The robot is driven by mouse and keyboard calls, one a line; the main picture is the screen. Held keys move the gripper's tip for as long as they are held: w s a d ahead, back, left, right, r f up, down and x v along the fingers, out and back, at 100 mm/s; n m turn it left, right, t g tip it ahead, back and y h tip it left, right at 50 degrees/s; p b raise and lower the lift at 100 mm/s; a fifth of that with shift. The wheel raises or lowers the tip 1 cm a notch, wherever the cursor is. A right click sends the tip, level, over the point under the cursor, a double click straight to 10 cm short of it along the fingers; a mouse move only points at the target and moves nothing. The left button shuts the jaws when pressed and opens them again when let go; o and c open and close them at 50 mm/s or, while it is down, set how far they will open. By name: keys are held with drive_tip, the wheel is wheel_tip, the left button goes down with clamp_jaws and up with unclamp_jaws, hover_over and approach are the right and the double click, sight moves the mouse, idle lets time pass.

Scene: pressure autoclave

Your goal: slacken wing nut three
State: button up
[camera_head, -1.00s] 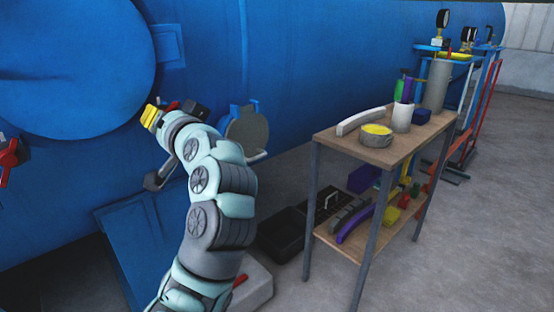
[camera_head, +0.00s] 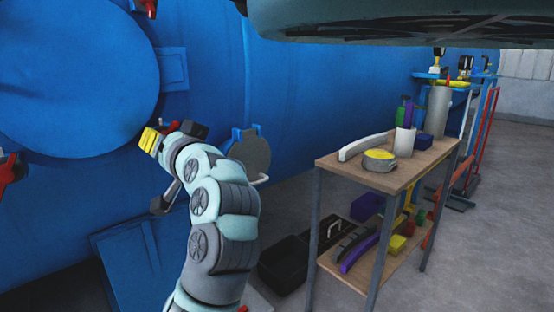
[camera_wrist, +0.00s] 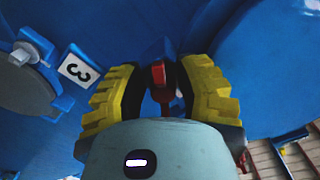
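A red wing nut (camera_wrist: 158,75) shows between my gripper's yellow-padded fingers in the wrist view, near a white label marked 3 (camera_wrist: 78,68). My gripper (camera_wrist: 160,90) is open, with one finger on each side of the nut. Gaps seem to show on both sides; contact cannot be made out. In the head view my gripper (camera_head: 150,140) is at the right edge of the large round blue door (camera_head: 75,75). There the nut is mostly hidden by my gripper and wrist.
Other red wing nuts show at the left edge (camera_head: 8,172) and top (camera_head: 148,8). A grey disc (camera_head: 250,152) on a blue bracket stands right of my wrist. A wooden-topped table (camera_head: 345,165) with a tape roll (camera_head: 378,160) and a cup is farther right.

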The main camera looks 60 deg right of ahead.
drive_tip(key=o, duration=0.3)
drive_tip(key=shift+r, duration=0.1)
drive_tip(key=v, duration=1.2)
drive_tip(key=shift+s, duration=0.1)
